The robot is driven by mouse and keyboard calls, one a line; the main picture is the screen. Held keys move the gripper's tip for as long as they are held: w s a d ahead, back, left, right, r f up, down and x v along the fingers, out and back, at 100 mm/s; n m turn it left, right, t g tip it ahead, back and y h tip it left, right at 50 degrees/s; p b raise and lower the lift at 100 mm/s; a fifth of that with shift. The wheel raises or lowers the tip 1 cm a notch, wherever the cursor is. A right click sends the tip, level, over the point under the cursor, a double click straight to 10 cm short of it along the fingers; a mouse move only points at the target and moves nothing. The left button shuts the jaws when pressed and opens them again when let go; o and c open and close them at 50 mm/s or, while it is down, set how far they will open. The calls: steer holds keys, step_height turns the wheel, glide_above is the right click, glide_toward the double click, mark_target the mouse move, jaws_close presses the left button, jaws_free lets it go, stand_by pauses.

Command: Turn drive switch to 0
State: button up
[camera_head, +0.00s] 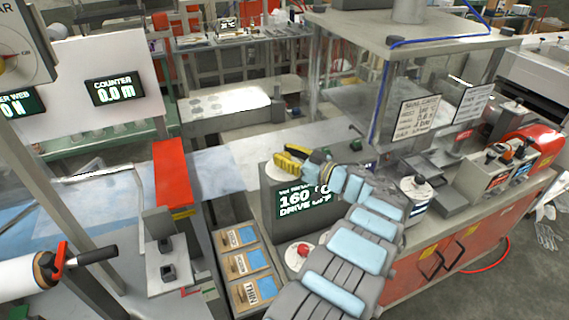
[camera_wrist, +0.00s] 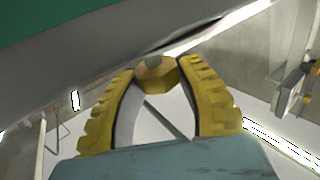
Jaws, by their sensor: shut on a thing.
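My gripper (camera_head: 288,162) has yellow fingers and is at the top left of a grey control box (camera_head: 268,205). In the wrist view my gripper (camera_wrist: 163,72) is shut on a small faceted yellow-brown knob (camera_wrist: 157,74), held between the fingertips. It looks like the drive switch, but I see no label or 0 mark. The box display (camera_head: 303,199) reads 160 °C and "DRIVE OFF", partly covered by my arm.
A red button (camera_head: 303,249) sits below the display, close to my arm. Labelled wooden boxes (camera_head: 246,262) stand to the left. A red bar (camera_head: 172,174) stands beyond the boxes. A glass-sided hood (camera_head: 410,75) is behind right, and red-fronted equipment (camera_head: 440,262) is to the right.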

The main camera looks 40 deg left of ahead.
mark_target(290, 157)
steer(key=shift+f+n+g+b, duration=0.3)
steer(key=shift+g+b, duration=0.2)
steer(key=shift+b, duration=1.75)
steer(key=shift+r+n+g+b, duration=0.2)
steer(key=shift+n+g+b, duration=0.15)
steer(key=shift+b, duration=1.15)
jaws_close()
steer(key=o, duration=1.2)
jaws_free()
steer(key=shift+v, duration=3.75)
steer(key=shift+r, duration=0.1)
